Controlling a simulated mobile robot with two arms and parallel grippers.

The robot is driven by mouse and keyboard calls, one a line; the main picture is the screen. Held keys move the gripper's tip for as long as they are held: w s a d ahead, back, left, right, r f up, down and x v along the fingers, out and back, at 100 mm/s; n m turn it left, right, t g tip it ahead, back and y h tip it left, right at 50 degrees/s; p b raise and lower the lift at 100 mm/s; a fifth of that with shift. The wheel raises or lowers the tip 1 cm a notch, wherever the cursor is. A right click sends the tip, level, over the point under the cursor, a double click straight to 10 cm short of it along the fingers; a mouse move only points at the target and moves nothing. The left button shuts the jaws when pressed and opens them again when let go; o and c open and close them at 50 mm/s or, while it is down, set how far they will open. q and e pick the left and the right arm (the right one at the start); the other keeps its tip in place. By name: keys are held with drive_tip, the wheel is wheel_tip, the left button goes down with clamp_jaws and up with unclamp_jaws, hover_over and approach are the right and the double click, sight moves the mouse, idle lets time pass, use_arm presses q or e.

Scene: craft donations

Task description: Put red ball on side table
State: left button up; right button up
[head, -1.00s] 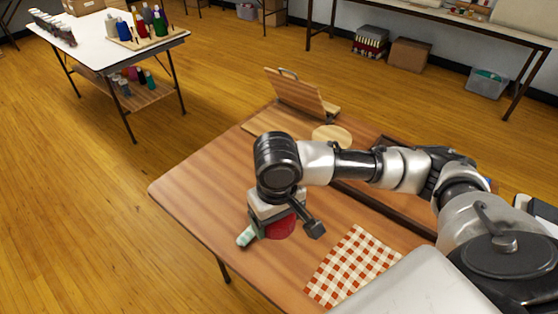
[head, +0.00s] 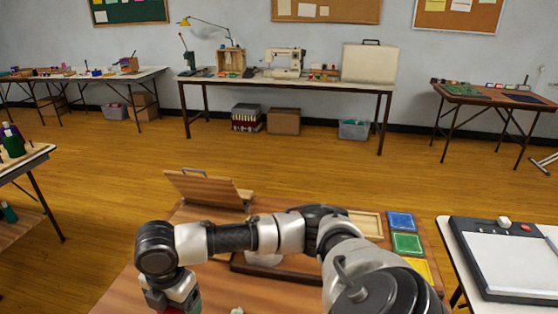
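My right arm reaches in from the lower right over the wooden table (head: 125,292). The head of my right gripper (head: 180,296) is at the bottom edge, left of the middle. Its fingertips are cut off by the frame, so their opening is hidden. A bit of red and green shows at the very bottom beside it, too small to identify. The red ball is not clearly visible now. My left gripper is not in view. Which table counts as the side table I cannot tell; a white-topped table (head: 32,158) is at the left edge.
A wooden easel (head: 205,188) stands on the table's far side, with colored squares (head: 407,243) at its right. A table with a light pad (head: 510,262) is at the right. A sewing bench (head: 340,84) lines the back wall. Open floor (head: 330,170) lies between.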

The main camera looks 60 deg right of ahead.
drive_tip(key=shift+w+d+f+n, duration=0.3)
drive_tip(key=shift+n, duration=0.5)
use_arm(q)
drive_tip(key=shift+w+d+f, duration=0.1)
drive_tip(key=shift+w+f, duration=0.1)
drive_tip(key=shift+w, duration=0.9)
use_arm(e)
drive_tip(key=shift+w+d+f+n, duration=0.2)
drive_tip(key=shift+d+n, duration=0.1)
drive_tip(key=shift+n, duration=0.7)
drive_tip(key=shift+w+a+f, duration=0.15)
drive_tip(key=shift+a, duration=0.1)
drive_tip(key=w+a+f, duration=0.2)
drive_tip(key=a, duration=0.1)
drive_tip(key=w+a+f, duration=0.2)
drive_tip(key=a, duration=0.1)
drive_tip(key=w+a+f, duration=0.2)
drive_tip(key=a, duration=0.1)
drive_tip(key=shift+w+a+f+b, duration=0.1)
drive_tip(key=shift+w+f+b, duration=0.05)
drive_tip(key=shift+f+b, duration=0.2)
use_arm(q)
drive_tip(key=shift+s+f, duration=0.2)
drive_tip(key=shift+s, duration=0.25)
use_arm(e)
drive_tip(key=shift+f, duration=2)
drive_tip(key=o, duration=0.8)
drive_tip(key=shift+f, duration=0.15)
